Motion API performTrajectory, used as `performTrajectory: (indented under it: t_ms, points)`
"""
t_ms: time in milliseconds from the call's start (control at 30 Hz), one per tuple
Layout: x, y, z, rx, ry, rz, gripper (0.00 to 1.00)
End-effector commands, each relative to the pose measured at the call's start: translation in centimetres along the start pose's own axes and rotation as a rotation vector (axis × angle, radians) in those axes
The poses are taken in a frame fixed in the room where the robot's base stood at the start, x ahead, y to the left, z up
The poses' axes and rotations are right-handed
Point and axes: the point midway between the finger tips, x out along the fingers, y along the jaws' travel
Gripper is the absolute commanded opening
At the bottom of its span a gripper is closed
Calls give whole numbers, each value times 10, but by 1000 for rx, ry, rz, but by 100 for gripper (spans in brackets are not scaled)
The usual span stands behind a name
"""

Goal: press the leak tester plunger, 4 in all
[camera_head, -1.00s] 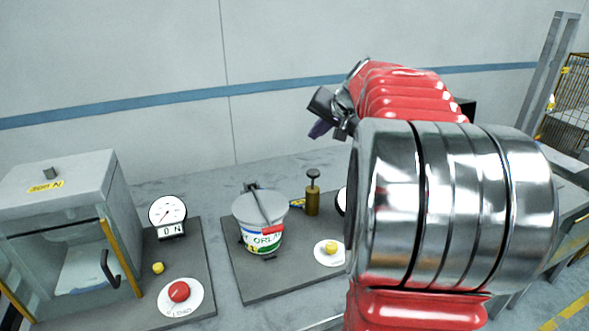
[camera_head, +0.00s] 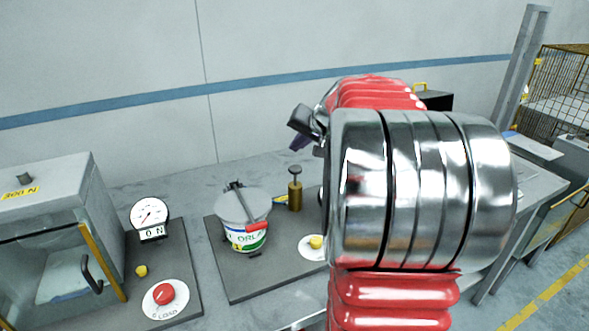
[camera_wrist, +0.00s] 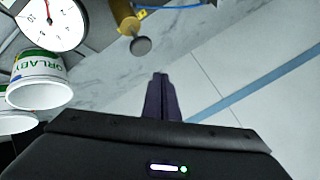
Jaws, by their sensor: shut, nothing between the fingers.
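The leak tester plunger is a dark round knob (camera_head: 295,171) on top of a brass cylinder (camera_head: 295,196), upright at the back of the middle dark plate. A white tub (camera_head: 243,222) with a printed label stands beside it under a clamp bar (camera_head: 247,208). My gripper (camera_head: 300,140) is shut and empty, its dark purple fingers above the knob in the head view. In the wrist view the fingertips (camera_wrist: 160,77) point toward the knob (camera_wrist: 140,46), with a visible gap between them. The dial (camera_wrist: 50,20) shows at the upper left there; in the head view my arm hides it.
A yellow button (camera_head: 316,242) on a white disc sits at the plate's front right, close to my arm. At left are a glass-fronted cabinet (camera_head: 50,240), a force gauge (camera_head: 150,215) reading 0 N and a red button (camera_head: 163,294). The wall stands behind.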

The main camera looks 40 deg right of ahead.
Motion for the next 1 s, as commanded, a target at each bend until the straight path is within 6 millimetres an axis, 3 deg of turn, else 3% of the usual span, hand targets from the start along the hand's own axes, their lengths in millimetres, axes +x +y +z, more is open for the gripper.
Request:
performTrajectory:
  t_ms: [400,1000]
  points:
    - [25,18,18,2,0,0,0]
    - [26,20,19,2,1,1,0]
